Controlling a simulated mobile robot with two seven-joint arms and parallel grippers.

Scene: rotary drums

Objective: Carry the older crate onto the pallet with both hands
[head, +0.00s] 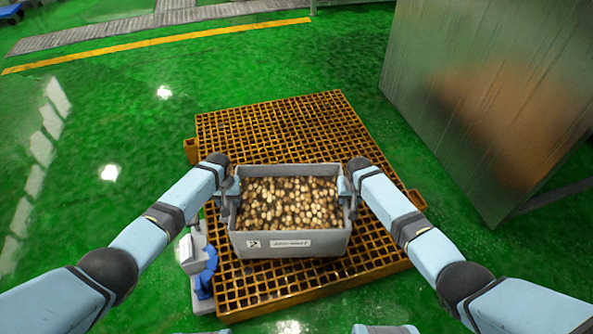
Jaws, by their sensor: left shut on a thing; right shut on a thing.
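A grey crate (291,243) full of small brown and pale roundish pieces is in the middle of the head view. It has a white label and a small dark mark on its near wall. My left gripper (229,187) is shut on the crate's left side, and my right gripper (347,187) is shut on its right side. The crate looks level, over the near-middle part of an orange grid pallet (272,130). I cannot tell whether its bottom touches the pallet.
A tall metal-sheeted block (490,90) stands at the right. A grey and blue device (198,265) stands by the pallet's left edge. The shiny green floor (110,120) is clear at the left, with a yellow line (160,42) further back.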

